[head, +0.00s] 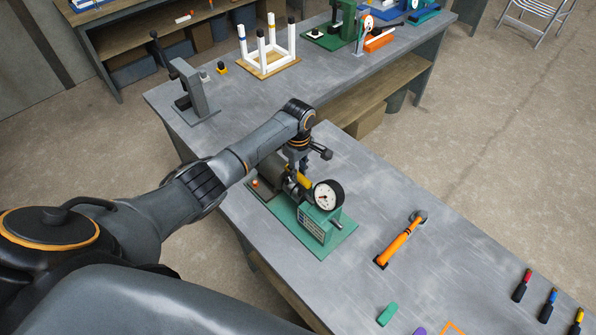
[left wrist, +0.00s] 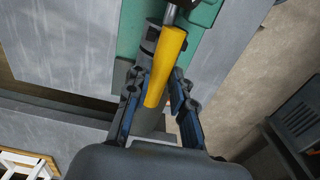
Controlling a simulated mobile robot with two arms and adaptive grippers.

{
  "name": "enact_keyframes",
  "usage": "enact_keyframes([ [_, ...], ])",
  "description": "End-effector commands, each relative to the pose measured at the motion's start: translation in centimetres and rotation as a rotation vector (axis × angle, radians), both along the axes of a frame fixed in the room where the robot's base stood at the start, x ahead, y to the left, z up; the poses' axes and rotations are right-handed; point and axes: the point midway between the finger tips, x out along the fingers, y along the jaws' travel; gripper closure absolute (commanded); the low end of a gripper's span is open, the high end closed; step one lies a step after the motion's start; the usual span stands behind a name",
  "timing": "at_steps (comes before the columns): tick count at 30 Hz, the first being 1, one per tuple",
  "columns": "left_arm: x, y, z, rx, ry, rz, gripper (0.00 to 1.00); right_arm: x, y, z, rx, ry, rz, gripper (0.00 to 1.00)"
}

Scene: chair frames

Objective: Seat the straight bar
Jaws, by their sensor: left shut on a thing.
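My left gripper (head: 298,168) is over the green-based gauge device (head: 318,222) on the near bench. It is shut on a yellow handle (head: 303,179), which lies between its two fingers in the left wrist view (left wrist: 166,65). A metal rod runs from the handle's far end into a dark part. A round white dial (head: 326,196) faces up on the device. A white chair frame (head: 268,50) with upright posts stands on a wooden board (head: 268,69) on the far bench. I cannot tell which piece is the straight bar. My right gripper is out of view.
An orange-handled tool (head: 400,240) lies right of the device. Several coloured-handled tools (head: 548,305) lie at the near bench's right end. A grey upright stand (head: 193,92) and a green press (head: 340,28) stand on the far bench.

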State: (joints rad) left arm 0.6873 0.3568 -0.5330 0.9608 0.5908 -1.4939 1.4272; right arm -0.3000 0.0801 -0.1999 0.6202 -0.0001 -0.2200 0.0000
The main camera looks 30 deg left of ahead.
Motion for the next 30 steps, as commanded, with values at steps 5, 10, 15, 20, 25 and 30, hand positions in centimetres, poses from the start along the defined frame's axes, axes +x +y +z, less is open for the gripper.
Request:
enact_keyframes([
  [5,0.02,0.03,0.12,0.001,0.000,0.000,1.00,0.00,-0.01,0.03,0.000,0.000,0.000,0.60],
  [10,0.03,0.02,0.12,0.001,0.000,0.000,0.55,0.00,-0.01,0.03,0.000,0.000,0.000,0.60],
  [15,0.01,0.04,0.10,0.001,0.000,0.000,0.51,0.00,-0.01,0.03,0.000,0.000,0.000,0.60],
  [20,-0.04,0.04,0.02,0.002,0.002,0.000,0.36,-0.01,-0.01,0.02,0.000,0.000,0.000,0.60],
  [25,-0.03,0.03,0.04,0.001,0.001,0.000,0.36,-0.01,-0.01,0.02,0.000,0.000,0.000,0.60],
  [30,0.01,0.02,0.26,0.001,0.000,0.000,0.36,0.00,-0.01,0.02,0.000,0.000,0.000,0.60],
])
